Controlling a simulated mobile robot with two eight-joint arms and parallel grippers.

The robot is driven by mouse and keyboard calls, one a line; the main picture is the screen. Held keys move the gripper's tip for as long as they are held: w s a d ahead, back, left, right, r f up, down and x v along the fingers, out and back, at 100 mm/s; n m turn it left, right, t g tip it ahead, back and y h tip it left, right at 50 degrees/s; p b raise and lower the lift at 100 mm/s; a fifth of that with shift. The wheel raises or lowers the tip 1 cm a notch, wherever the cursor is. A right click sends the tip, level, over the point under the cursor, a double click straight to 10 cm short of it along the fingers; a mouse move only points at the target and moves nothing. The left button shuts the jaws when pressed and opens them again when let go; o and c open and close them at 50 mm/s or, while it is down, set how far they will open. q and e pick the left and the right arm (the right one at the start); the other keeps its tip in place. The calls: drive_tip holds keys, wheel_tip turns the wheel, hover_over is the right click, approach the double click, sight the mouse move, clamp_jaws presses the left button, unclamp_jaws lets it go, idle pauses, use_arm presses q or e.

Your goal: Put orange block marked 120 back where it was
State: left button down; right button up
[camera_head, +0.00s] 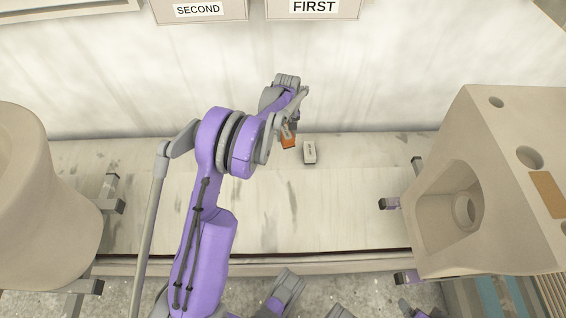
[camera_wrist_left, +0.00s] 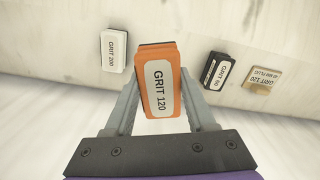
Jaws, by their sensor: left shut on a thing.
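My left gripper (camera_wrist_left: 159,100) is shut on the orange block (camera_wrist_left: 160,80) marked GRIT 120, with one grey finger on each side of it. The block's label faces the wrist camera. It looks nearer to the camera than the other blocks, so it seems held up; the gap below it is hard to judge. In the head view the orange block (camera_head: 289,141) hangs at the end of my left gripper (camera_head: 290,128), over the back part of the pale bench (camera_head: 340,205). My right gripper does not show clearly.
A white block (camera_wrist_left: 114,51) marked GRIT 200 stands to one side; a pale block (camera_head: 309,152) shows beside the orange one. A black block (camera_wrist_left: 216,71) and a tan block (camera_wrist_left: 263,80) are opposite. SECOND (camera_head: 198,9) and FIRST (camera_head: 314,7) signs are behind. The front bench is clear.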

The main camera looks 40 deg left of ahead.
use_arm(q)
drive_tip(key=n+b, duration=0.1)
drive_tip(key=b, duration=0.1)
approach(281, 156)
wheel_tip(281, 156, down, 6)
drive_tip(key=shift+r+b, duration=0.1)
drive_tip(key=shift+b, duration=0.95)
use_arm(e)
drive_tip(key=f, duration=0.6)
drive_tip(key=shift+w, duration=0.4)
use_arm(q)
drive_tip(key=shift+f, duration=0.2)
drive_tip(key=shift+c, duration=1.1)
unclamp_jaws()
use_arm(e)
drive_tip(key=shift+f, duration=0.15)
